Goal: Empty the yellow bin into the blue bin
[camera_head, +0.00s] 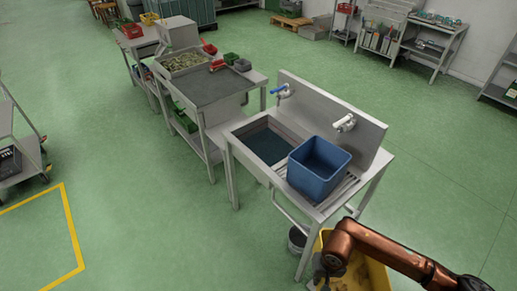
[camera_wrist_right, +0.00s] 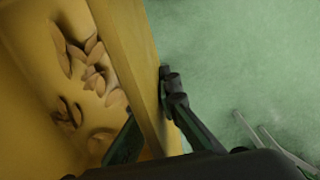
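The yellow bin (camera_head: 377,274) is at the bottom right of the head view, low beside the sink stand and partly hidden by my right arm. The right wrist view shows its yellow wall (camera_wrist_right: 125,45) and several tan, leaf-like pieces (camera_wrist_right: 90,65) inside. My right gripper (camera_head: 326,274) is at its rim. In the wrist view, the fingers (camera_wrist_right: 150,115) lie on either side of the rim, close against it, and look shut on it. The blue bin (camera_head: 318,170) stands upright on the ribbed drainboard of the sink; its visible interior looks empty. My left gripper is out of view.
The metal sink stand (camera_head: 232,178) has a basin left of the blue bin, and taps (camera_head: 345,123) behind it. A dark round bucket (camera_head: 297,240) is under the stand. A worktable (camera_head: 215,88) stands further left. Open green floor (camera_head: 440,200) lies to the right.

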